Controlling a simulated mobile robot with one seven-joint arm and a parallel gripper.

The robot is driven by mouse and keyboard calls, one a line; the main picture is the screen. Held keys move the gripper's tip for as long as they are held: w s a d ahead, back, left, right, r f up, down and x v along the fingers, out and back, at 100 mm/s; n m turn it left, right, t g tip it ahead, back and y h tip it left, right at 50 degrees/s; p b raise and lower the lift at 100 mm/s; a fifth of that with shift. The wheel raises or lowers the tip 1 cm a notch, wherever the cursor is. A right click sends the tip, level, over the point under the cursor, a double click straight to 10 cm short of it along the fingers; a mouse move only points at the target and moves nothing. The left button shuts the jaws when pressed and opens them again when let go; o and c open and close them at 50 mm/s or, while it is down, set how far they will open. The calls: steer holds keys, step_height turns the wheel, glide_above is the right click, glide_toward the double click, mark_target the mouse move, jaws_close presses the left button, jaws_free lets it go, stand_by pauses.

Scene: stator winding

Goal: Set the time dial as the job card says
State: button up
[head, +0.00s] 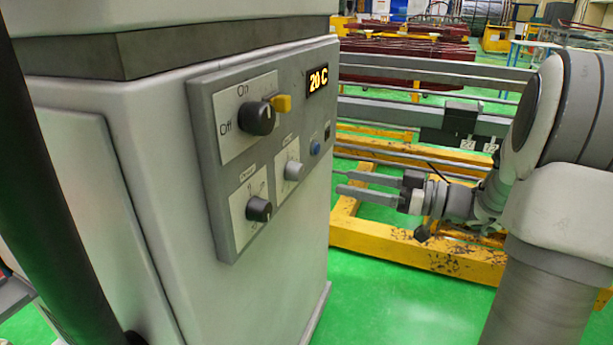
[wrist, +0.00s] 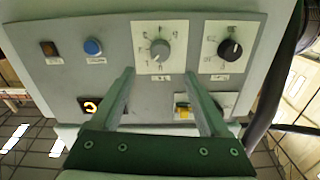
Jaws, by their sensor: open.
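A grey panel (head: 208,100) on the oven-like cabinet carries two smaller dials. One has a grey knob (head: 294,170); the other, lower left, has a black knob (head: 259,209). Their labels are too small to read, so I cannot tell which is the time dial. In the wrist view the panel appears upside down, with the grey knob (wrist: 159,49) between and beyond my fingertips and the black knob (wrist: 230,49) to the right. My gripper (head: 337,182) is open and empty, right of the panel and apart from it. No job card is visible.
A large black On/Off switch (head: 257,118) with a yellow piece (head: 282,104) beside it sits at the panel's upper left. A display (head: 318,78) reads 20 C. A blue button (head: 315,149) is near the right edge. A yellow frame (head: 420,258) stands behind my gripper.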

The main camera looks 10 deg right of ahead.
mark_target(302, 172)
steer(key=x, duration=1)
steer(key=shift+a+b, duration=0.1)
steer(key=shift+b, duration=0.3)
jaws_close()
